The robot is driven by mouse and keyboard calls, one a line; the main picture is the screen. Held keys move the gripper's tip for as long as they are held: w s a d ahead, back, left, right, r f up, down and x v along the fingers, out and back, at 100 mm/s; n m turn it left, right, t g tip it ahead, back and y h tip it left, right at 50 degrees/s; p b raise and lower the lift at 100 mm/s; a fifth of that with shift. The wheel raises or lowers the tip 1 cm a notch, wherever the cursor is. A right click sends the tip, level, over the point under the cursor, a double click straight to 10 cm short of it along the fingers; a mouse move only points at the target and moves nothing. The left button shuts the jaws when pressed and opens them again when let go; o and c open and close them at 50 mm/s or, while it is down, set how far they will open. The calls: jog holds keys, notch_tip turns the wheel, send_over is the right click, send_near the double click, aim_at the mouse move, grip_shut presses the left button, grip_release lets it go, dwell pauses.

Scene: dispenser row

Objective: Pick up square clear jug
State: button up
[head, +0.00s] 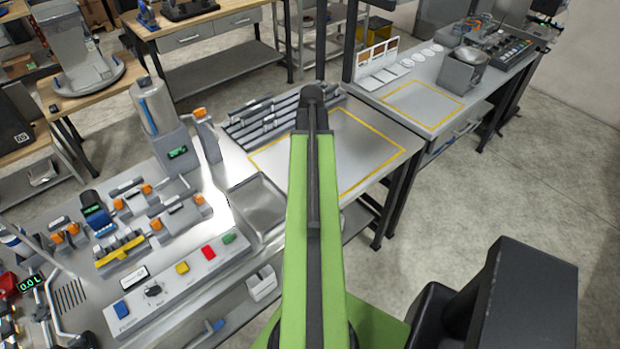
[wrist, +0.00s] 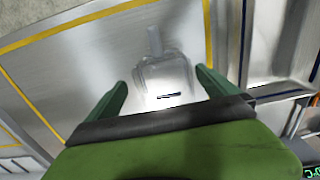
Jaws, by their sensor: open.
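The clear jug (wrist: 165,72) shows in the wrist view as a see-through body with a narrower part at its top in the picture. It is on the steel table inside the yellow outline. My gripper (wrist: 160,90) is open, its two green fingers on the left and right of the jug's near part. I cannot tell whether either finger touches it. A small dark mark lies at the jug's near side. In the head view my arm covers that part of the table, and neither the jug nor my fingertips can be made out.
The steel table (head: 385,155) has a yellow-outlined area, with a grey slotted rack (head: 262,122) behind and a sunken basin (head: 258,205) to the left. A panel with coloured buttons (head: 178,278) and a dispenser (head: 160,112) stand further left. Open floor lies to the right.

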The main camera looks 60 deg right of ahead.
jog(key=f+b, duration=0.4)
jog(key=f, duration=0.1)
jog(key=shift+a, duration=0.3)
jog(key=shift+r, duration=0.15)
jog(key=c, duration=1.5)
jog(key=shift+r, duration=0.1)
